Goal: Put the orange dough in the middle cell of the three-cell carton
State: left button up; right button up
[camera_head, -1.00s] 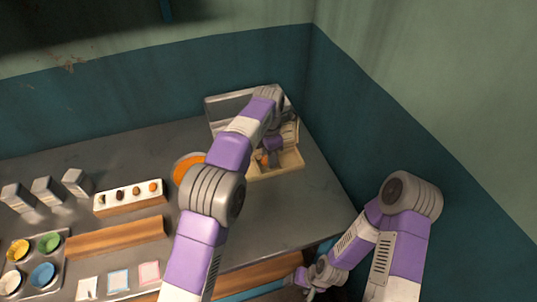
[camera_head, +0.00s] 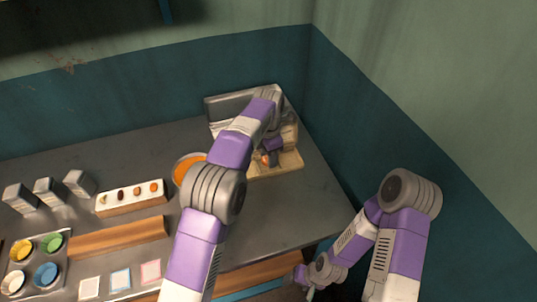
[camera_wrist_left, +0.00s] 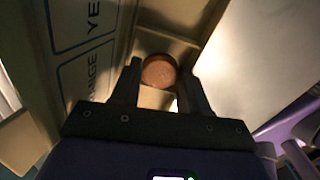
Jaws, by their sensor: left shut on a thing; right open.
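The orange dough (camera_wrist_left: 158,72) is a round, brownish-orange piece between the fingertips of my left gripper (camera_wrist_left: 164,84) in the left wrist view. My left gripper is shut on it. In the head view my left gripper (camera_head: 268,160) is low over the tan carton (camera_head: 291,160) at the back right, and a bit of orange shows there. The carton's pale walls (camera_wrist_left: 158,42) surround the dough in the wrist view. I cannot tell whether the dough touches the floor or which cell it is over. My right gripper (camera_head: 309,287) is open and empty beyond the table's front edge.
A bowl of orange stuff (camera_head: 184,168) is left of my left arm. A white holder with several small pieces (camera_head: 130,198), grey blocks (camera_head: 48,191), a tray of coloured cups (camera_head: 38,262) and a wooden bar (camera_head: 117,237) lie left. Walls close the back and right.

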pick_arm(q)
jog(key=o, duration=1.1)
jog(key=shift+r, duration=0.15)
jog(key=shift+w+r, duration=0.1)
jog(key=shift+r, duration=0.3)
notch_tip(320, 180, up, 6)
jog(key=p, duration=0.3)
jog(key=shift+r, duration=0.25)
jog(key=shift+s, duration=0.2)
